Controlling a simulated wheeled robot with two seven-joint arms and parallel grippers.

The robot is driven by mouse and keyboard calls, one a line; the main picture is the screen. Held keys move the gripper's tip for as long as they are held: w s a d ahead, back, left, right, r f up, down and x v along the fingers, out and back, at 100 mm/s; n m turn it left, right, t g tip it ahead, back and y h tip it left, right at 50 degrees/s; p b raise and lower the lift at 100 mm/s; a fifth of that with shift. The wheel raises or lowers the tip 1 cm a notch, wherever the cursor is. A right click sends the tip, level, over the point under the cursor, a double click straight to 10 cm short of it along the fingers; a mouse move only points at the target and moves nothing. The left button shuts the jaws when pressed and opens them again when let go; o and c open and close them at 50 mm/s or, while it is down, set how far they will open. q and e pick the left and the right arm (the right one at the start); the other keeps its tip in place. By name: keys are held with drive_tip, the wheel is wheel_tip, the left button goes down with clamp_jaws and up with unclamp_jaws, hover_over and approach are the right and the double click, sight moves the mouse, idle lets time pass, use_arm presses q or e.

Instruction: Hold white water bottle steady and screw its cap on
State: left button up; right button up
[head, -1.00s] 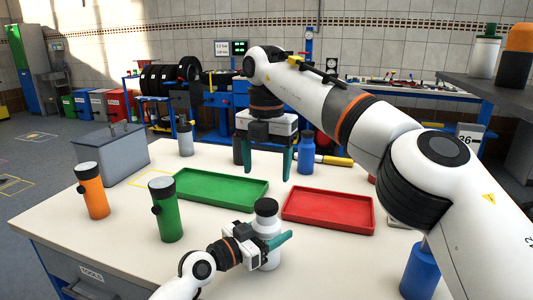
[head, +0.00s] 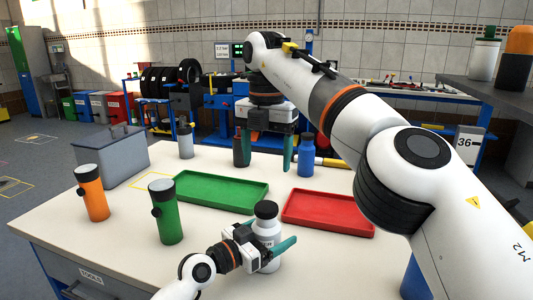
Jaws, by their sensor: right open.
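The white water bottle (head: 267,232) stands upright at the front middle of the table, with a dark cap (head: 266,209) on its top. I cannot tell how tightly the cap sits. My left gripper (head: 280,250) reaches in low from the left and is shut on the bottle's body. My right gripper (head: 267,152) is open and empty, fingers pointing down, above and beyond the bottle and well apart from the cap.
A green tray (head: 221,206) and a red tray (head: 328,228) lie behind the bottle. A blue bottle (head: 306,158) stands behind the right gripper. My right arm covers the table's right side.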

use_arm(q)
drive_tip(key=shift+a, duration=0.1)
drive_tip(key=b+v, duration=0.1)
drive_tip(key=v, duration=1.1)
drive_tip(key=shift+s, duration=0.1)
